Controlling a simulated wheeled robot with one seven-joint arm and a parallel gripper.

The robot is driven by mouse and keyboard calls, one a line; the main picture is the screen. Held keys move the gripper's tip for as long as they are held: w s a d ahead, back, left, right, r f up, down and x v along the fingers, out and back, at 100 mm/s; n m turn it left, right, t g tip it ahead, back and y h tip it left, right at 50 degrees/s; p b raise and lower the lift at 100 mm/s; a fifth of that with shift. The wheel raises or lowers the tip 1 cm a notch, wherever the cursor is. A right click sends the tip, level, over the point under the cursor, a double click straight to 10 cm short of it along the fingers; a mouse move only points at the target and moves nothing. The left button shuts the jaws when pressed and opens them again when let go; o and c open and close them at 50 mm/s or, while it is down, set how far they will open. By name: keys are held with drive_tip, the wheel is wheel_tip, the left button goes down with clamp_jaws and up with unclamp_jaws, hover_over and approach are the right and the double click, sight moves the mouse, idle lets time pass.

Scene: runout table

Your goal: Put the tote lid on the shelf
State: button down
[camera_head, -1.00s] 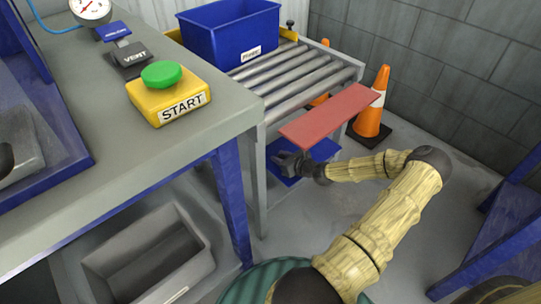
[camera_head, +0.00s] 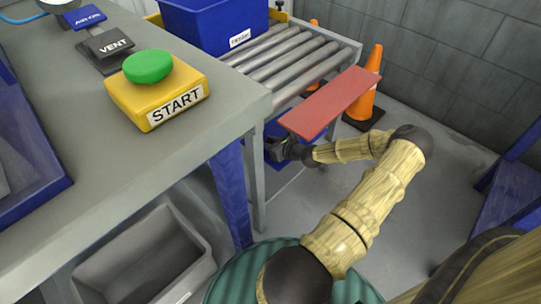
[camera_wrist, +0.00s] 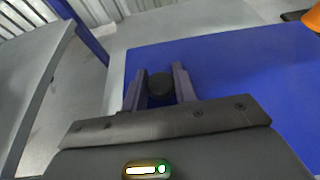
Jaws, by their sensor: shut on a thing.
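The tote lid is a blue flat panel (camera_wrist: 235,70) with a round black knob (camera_wrist: 160,84), filling much of the wrist view. My gripper (camera_wrist: 160,88) is shut on the knob, one finger on each side of it. In the head view my gripper (camera_head: 286,150) is low beside the table leg, below a red panel. Part of the blue lid (camera_head: 273,160) shows around it; the rest is hidden by the gripper and red panel. I cannot tell if the lid touches what is under it, or which surface is the shelf.
The red flat panel (camera_head: 330,102) juts out beside the roller table (camera_head: 290,62), just above my gripper. A blue tote (camera_head: 215,22) stands on the rollers. An orange cone (camera_head: 364,85) stands behind. The bench (camera_head: 160,160) with the START button (camera_head: 150,85) is at left.

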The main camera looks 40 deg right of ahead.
drive_tip(key=shift+w+a+f+b, duration=0.15)
drive_tip(key=shift+f+b, duration=0.45)
drive_tip(key=shift+f, duration=1.1)
wheel_tip(320, 180, down, 5)
drive_tip(key=b, duration=0.3)
drive_tip(key=c, duration=1.1)
unclamp_jaws()
drive_tip(key=p+v, duration=0.4)
drive_tip(key=v, duration=0.7)
drive_tip(key=shift+p, duration=0.35)
drive_tip(key=shift+s+r, duration=0.1)
drive_tip(key=shift+s, duration=0.4)
